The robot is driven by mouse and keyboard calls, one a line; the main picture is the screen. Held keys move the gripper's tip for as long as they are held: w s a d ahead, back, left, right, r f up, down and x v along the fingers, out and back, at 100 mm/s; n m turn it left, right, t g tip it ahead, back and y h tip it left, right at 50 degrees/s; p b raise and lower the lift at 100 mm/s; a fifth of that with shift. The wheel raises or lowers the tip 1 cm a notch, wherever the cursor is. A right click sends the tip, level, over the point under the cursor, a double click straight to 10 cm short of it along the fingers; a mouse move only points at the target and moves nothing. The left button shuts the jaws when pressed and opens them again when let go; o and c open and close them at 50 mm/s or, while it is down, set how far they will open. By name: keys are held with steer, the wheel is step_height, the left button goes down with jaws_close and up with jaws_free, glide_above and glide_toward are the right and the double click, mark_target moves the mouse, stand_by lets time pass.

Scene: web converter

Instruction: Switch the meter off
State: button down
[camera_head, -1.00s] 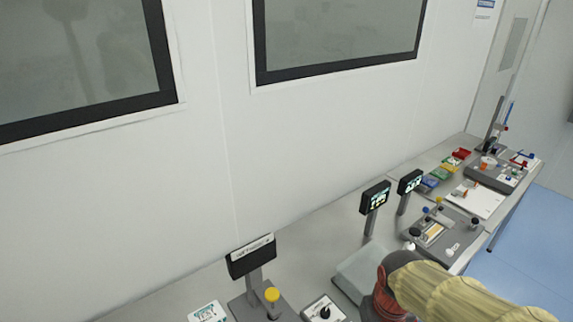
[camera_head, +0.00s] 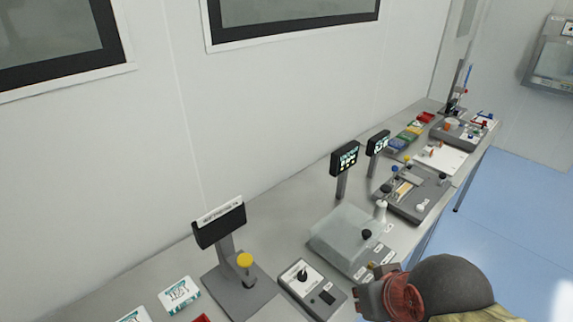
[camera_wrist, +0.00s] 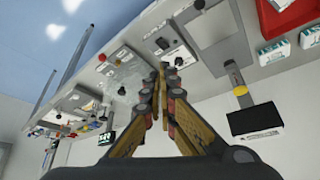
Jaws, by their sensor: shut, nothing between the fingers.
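A small box (camera_head: 295,274) with a white face, a round black knob and a dark switch-like patch stands on the bench in the head view. It looks like the meter, but its lettering is too small to read. Left of it stands a grey stand (camera_head: 217,285) with a dark display (camera_head: 219,226) and a yellow knob (camera_head: 245,261). In the wrist view, the dark display (camera_wrist: 255,119) is on the right. My gripper (camera_wrist: 160,76) is shut and empty, its fingertips above the bench near a black knob (camera_wrist: 163,43).
A translucent covered box (camera_head: 343,238) stands right of the small box. Two lit displays (camera_head: 345,158) (camera_head: 378,142) stand on posts behind. Test packs (camera_head: 178,293) lie at front left. Trays and coloured parts (camera_head: 405,135) fill the far bench. The wall is behind.

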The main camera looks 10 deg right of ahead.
steer(key=w+a+f+m+g+p, duration=0.1)
steer(key=w+f+m+p, duration=0.3)
steer(key=w+p, duration=0.4)
steer(key=w+a+f+m+g+p, duration=0.1)
steer(key=w+f+m+g+p, duration=0.3)
steer(key=w+p, duration=0.4)
steer(key=shift+f+m+g+p, duration=0.3)
steer(key=shift+f+m+p, duration=0.35)
steer(key=shift+m+p, duration=1)
steer(key=shift+n, duration=0.25)
